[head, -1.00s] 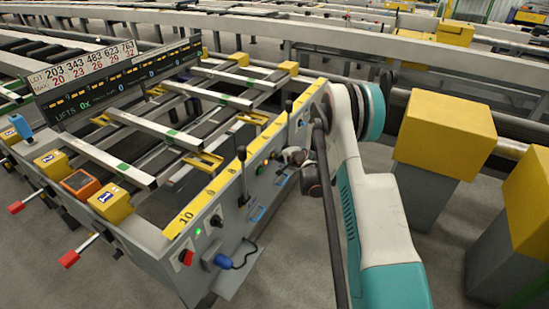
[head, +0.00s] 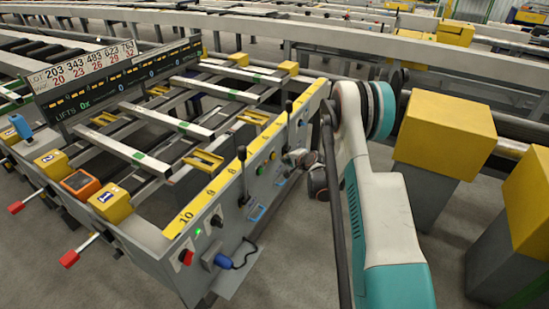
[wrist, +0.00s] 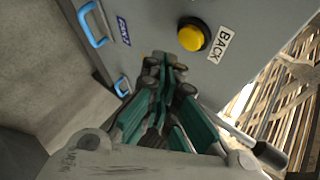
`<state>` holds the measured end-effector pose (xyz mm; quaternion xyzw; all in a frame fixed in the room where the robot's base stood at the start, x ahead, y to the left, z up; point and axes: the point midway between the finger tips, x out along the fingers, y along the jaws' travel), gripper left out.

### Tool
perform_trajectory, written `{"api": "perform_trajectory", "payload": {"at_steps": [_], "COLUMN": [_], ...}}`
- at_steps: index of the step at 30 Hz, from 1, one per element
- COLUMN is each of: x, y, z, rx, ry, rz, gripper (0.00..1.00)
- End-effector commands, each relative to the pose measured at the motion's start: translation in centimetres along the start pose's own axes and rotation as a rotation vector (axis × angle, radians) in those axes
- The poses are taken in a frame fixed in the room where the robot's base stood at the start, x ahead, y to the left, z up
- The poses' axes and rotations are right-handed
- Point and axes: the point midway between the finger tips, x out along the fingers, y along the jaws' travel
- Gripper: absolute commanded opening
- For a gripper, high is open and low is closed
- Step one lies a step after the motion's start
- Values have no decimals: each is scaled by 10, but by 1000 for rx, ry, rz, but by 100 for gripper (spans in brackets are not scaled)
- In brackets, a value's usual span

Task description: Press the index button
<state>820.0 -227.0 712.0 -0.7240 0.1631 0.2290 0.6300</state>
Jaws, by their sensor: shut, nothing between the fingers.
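My gripper (head: 296,157) is shut and empty, close to the side panel (head: 228,205) of the runout table. In the wrist view its fingertips (wrist: 165,66) point at the grey panel face. A round yellow button (wrist: 191,38) in a black collar, labelled BACK, is just above and right of the fingertips. A small bit of yellow shows at the left edge of the fingers, mostly hidden. I cannot read any label saying index.
Blue handles (wrist: 91,24) and a blue label (wrist: 123,31) are on the panel. Black levers (head: 242,172) stand up from it. A red knob (head: 186,257) is near its front end. Yellow-topped posts (head: 445,125) stand right of my arm.

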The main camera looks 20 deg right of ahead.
Motion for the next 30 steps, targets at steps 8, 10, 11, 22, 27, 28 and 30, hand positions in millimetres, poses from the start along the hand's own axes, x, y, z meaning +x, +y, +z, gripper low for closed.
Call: {"api": "perform_trajectory", "payload": {"at_steps": [8,10,11,22,27,28,30], "x": [-18,-22,-24,-25,-25,-25,-25], "y": [13,16,17,18,18,18,18], "z": [-13,-16,-17,-18,-18,-18,-18], "rx": [1,2,2,0,0,0,0], "ry": [0,0,0,-1,-1,-1,-1], "rz": [0,0,0,0,0,0,0], "gripper": [0,0,0,0,0,0,0]}}
